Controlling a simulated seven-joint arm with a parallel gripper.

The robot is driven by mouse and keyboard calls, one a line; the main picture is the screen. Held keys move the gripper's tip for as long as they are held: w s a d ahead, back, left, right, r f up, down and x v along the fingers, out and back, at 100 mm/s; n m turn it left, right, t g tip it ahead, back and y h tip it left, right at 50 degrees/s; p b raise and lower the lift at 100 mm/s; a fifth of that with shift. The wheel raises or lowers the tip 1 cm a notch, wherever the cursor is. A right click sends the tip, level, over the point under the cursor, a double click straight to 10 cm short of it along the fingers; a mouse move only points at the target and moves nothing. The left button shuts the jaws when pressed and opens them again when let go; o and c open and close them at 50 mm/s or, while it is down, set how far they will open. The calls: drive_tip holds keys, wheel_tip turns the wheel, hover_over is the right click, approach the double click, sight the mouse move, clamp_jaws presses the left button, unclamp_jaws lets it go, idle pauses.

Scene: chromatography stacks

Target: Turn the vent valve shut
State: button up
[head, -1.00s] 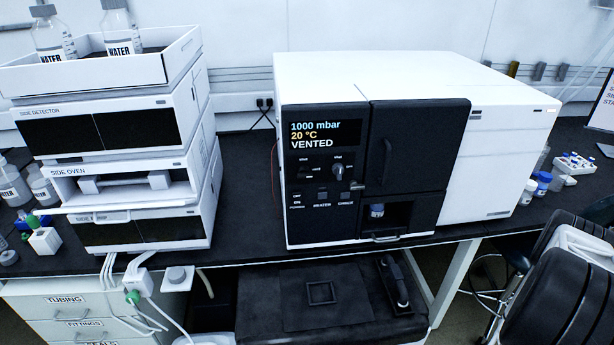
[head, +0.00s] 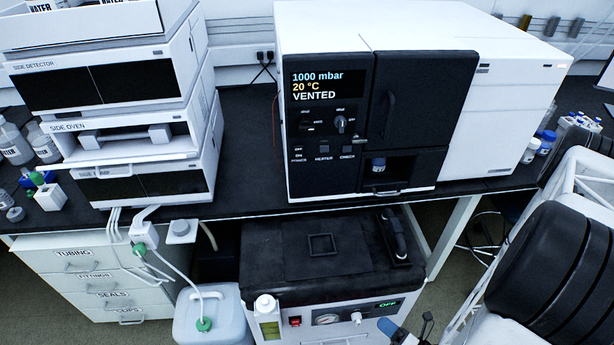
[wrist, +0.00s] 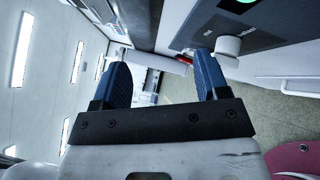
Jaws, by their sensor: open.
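The black front panel of the white oven-like unit (head: 418,35) carries two small controls in the head view, a left one (head: 307,126) and a grey right-hand knob (head: 340,124). Their tiny labels are too small to read surely, so I cannot tell which is the vent valve or its exact setting. The display (head: 327,86) reads 1000 mbar, 20 °C, VENTED. My gripper (wrist: 162,64) is open and empty in the wrist view, with two blue fingers apart. In the head view, a blue finger shows at the bottom edge, low in front of the pump and well below the panel.
A pump unit (head: 280,293) with a gauge and an OFF display stands under the bench. A canister (head: 210,318) with tubing is left of it. The stacked side detector and side oven (head: 125,135) stand at left. My arm fills the right side.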

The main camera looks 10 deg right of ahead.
drive_tip(key=a+r+m+g+h, duration=0.35)
drive_tip(key=r+m, duration=0.75)
drive_tip(key=r, duration=0.6)
drive_tip(key=a+r+m+g+h, duration=0.2)
drive_tip(key=r+m+g+h, duration=0.3)
drive_tip(key=r+m, duration=0.85)
drive_tip(key=a+r+m+g+h, duration=0.35)
drive_tip(key=r+m, duration=0.45)
drive_tip(key=r, duration=1.2)
drive_tip(key=n+t, duration=0.2)
drive_tip(key=t, duration=1.1)
approach(307, 130)
drive_tip(key=f, duration=0.1)
drive_tip(key=shift+w+a+f+m+t+h, duration=0.15)
drive_tip(key=shift+w+f+t+h, duration=0.15)
drive_tip(key=shift+w+t, duration=0.3)
drive_tip(key=shift+w+a+f+m+t+h, duration=0.1)
drive_tip(key=shift+w+a+f+t+h, duration=0.2)
drive_tip(key=shift+t, duration=0.4)
drive_tip(key=shift+w+d, duration=0.15)
drive_tip(key=shift+w, duration=3.8)
